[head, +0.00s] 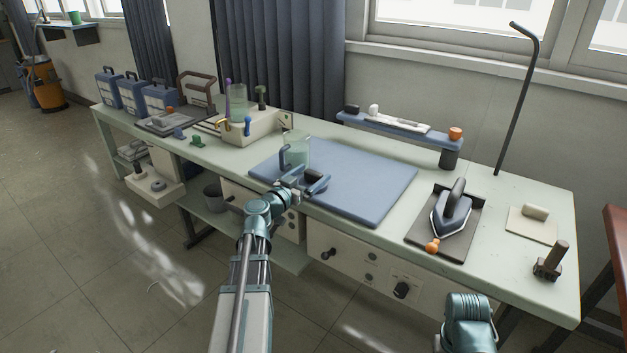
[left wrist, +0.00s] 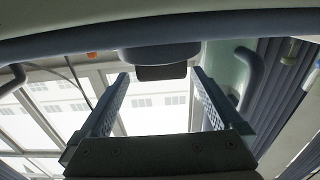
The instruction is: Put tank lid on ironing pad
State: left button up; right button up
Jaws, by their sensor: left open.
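The blue ironing pad (head: 375,190) lies flat on the pale green bench. A small dark piece with a knob (head: 315,174), which looks like the tank lid, is on the pad's near left part, partly hidden by my left gripper (head: 310,184). In the left wrist view, this lid (left wrist: 160,54) shows upside down between and beyond the two open fingers. I cannot tell whether they touch it. A clear tank (head: 297,150) with a blue handle stands just behind, at the pad's left. My right arm shows at the lower right, but its gripper is out of view.
An iron (head: 452,213) stands on a dark plate to the right of the pad, with an orange knob beside it. A blue shelf (head: 400,130) runs behind the pad. A pale box with bottles (head: 250,123) stands to the left. The pad's middle and right are clear.

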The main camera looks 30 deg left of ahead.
pick_arm(q)
jog(key=w, duration=0.5)
jog(key=shift+f, duration=0.1)
jog(key=c, duration=1.4)
jog(key=shift+c, duration=0.2)
